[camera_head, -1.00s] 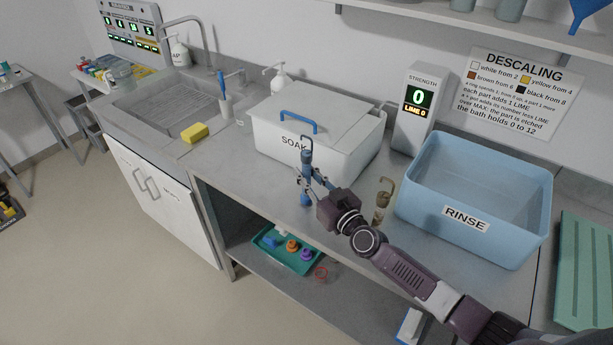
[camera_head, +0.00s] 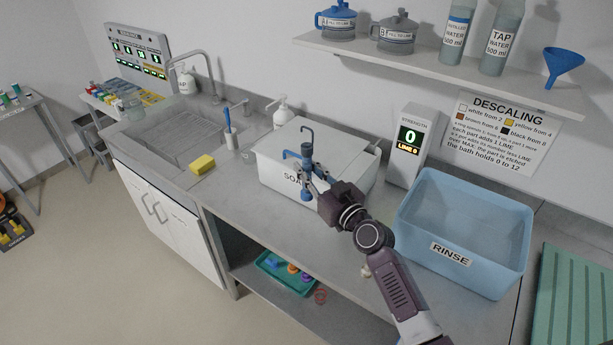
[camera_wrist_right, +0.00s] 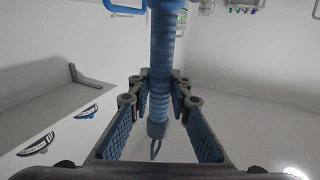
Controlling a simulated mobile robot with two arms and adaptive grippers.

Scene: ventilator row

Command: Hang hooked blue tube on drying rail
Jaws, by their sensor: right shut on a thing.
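The hooked blue tube (camera_head: 307,187) is upright in front of the white SOAK box (camera_head: 272,174), with its grey hook (camera_head: 306,131) at the top. My right gripper (camera_head: 309,183) is shut around it. In the right wrist view the ribbed blue tube (camera_wrist_right: 162,65) runs between the two finger pads, with a small loop at its lower end. The blue lid handle (camera_head: 291,155) shows just beside the tube; I cannot tell if they touch. I see no drying rail that I can make out. My left gripper is out of view.
A blue RINSE tub (camera_head: 416,230) stands right of my right arm, with a green ribbed board (camera_head: 580,300) beyond it. The strength meter (camera_head: 407,150) stands behind. A wall shelf (camera_head: 420,68) holds jugs and bottles. A yellow sponge (camera_head: 202,165) lies by the sink.

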